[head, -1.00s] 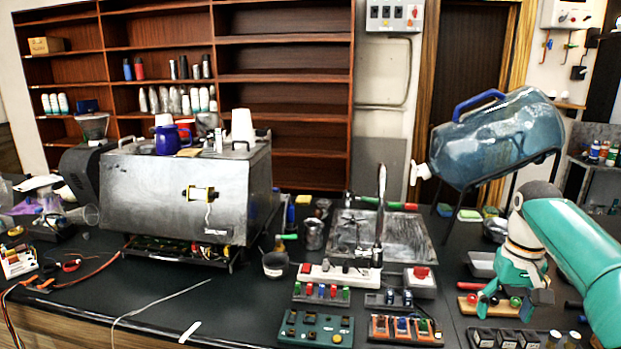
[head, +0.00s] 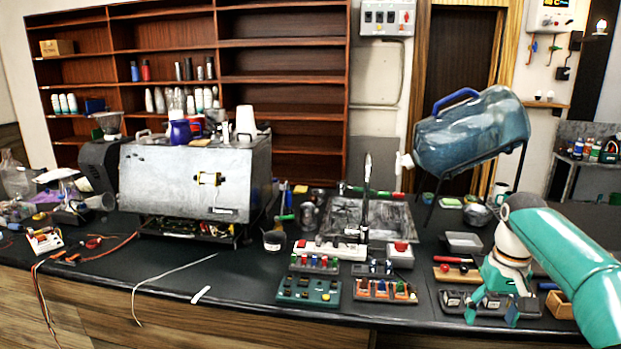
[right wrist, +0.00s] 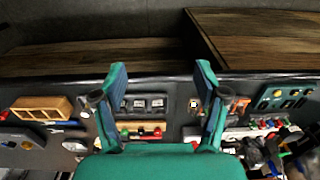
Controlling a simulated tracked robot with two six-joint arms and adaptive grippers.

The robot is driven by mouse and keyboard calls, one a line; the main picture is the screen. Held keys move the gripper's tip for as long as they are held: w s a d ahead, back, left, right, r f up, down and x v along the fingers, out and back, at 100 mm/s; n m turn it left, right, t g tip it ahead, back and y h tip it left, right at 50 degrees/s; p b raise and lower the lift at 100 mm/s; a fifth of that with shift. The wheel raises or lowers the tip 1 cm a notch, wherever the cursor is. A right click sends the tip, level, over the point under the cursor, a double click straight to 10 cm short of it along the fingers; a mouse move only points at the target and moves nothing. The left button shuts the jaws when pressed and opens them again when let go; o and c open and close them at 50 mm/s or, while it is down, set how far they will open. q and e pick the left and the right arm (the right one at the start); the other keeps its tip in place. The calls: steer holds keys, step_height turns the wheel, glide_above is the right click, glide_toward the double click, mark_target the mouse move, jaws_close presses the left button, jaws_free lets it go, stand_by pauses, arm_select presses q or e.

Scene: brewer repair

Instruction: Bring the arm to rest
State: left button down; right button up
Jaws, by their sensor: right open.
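My right arm, teal with white and dark bands at the wrist, comes in from the right in the head view. My left gripper is in neither view.
On the black counter (head: 180,275) stand a steel brewer (head: 165,180) and a sink (head: 345,215). A big blue water bottle (head: 470,135) lies tilted on a rack. Button boards (head: 308,291) sit left of my gripper, a wooden box (head: 562,305) right of it.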

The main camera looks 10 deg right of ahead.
steer(key=a+f+n+y, duration=0.1)
steer(key=a+f, duration=0.8)
steer(key=f, duration=0.5)
steer(key=a+f+n+y, duration=0.1)
steer(key=a+f+y, duration=0.1)
steer(key=a+f, duration=0.9)
steer(key=s+a+f, duration=0.3)
steer(key=s+f, duration=0.1)
steer(key=s, duration=0.3)
steer(key=s+a+f, duration=0.3)
steer(key=s+f, duration=0.2)
steer(key=s, duration=0.2)
steer(key=s+a+f+y, duration=0.1)
steer(key=s+a+f, duration=0.2)
steer(key=s+f, duration=0.2)
steer(key=shift+s+a+m, duration=0.3)
steer(key=shift+s+a, duration=0.1)
steer(key=shift+s, duration=0.55)
